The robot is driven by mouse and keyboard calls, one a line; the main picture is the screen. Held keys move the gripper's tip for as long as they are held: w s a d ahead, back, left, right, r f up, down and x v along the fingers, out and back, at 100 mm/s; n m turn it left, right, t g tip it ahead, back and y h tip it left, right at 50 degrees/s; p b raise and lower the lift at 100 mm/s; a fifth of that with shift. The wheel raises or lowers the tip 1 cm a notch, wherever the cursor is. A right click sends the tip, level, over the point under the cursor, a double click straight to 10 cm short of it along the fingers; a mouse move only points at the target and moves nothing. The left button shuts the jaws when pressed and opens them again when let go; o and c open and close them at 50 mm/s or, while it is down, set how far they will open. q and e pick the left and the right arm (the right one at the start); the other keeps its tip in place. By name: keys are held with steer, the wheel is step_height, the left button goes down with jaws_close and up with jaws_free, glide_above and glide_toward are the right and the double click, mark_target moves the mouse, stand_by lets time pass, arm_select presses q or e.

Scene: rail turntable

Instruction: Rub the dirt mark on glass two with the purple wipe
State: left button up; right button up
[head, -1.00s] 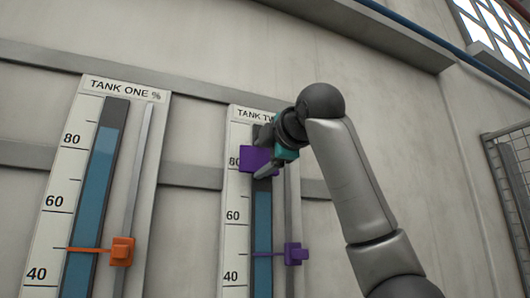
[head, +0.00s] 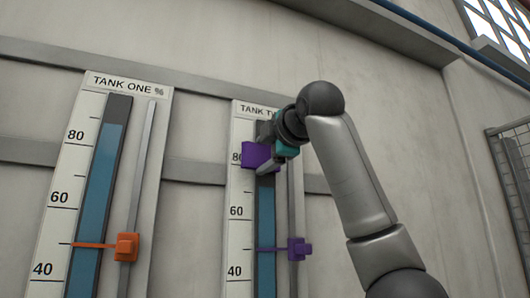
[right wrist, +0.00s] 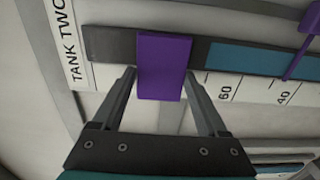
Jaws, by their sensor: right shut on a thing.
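My right gripper (head: 265,152) is shut on the purple wipe (head: 254,154), at the upper part of the Tank Two gauge. In the right wrist view, the wipe (right wrist: 163,67) sits between the two fingers and lies across the dark upper part of glass two, above the blue column (right wrist: 250,57). Glass two (head: 265,210) also shows below the wipe in the head view. I cannot tell whether the wipe touches the glass. I see no dirt mark; the wipe hides part of the glass. My left gripper is not in view.
A purple pointer (head: 298,249) sits on a rail beside glass two, well below the wipe. To the left is the Tank One gauge (head: 75,150) with an orange pointer (head: 127,246). A horizontal wall rail (head: 190,172) runs behind the gauges. A mesh panel (head: 515,180) stands far right.

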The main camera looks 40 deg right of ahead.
steer(key=shift+w+d, duration=0.25)
steer(key=shift+w, duration=0.45)
steer(key=shift+s+d, duration=0.75)
steer(key=shift+d, duration=1.15)
steer(key=shift+w+a+r, duration=0.25)
steer(key=shift+a+r, duration=0.4)
steer(key=shift+r, duration=0.35)
steer(key=shift+w+a+r, duration=0.3)
steer(key=shift+a+r, duration=0.4)
steer(key=shift+r, duration=0.3)
steer(key=shift+w+a+r, duration=0.25)
steer(key=shift+a+r, duration=0.4)
steer(key=shift+r, duration=0.35)
steer(key=shift+s+d, duration=0.2)
steer(key=shift+d, duration=0.45)
steer(key=shift+s+d, duration=0.25)
steer(key=shift+d, duration=0.45)
steer(key=shift+s+d, duration=0.2)
steer(key=shift+d, duration=0.45)
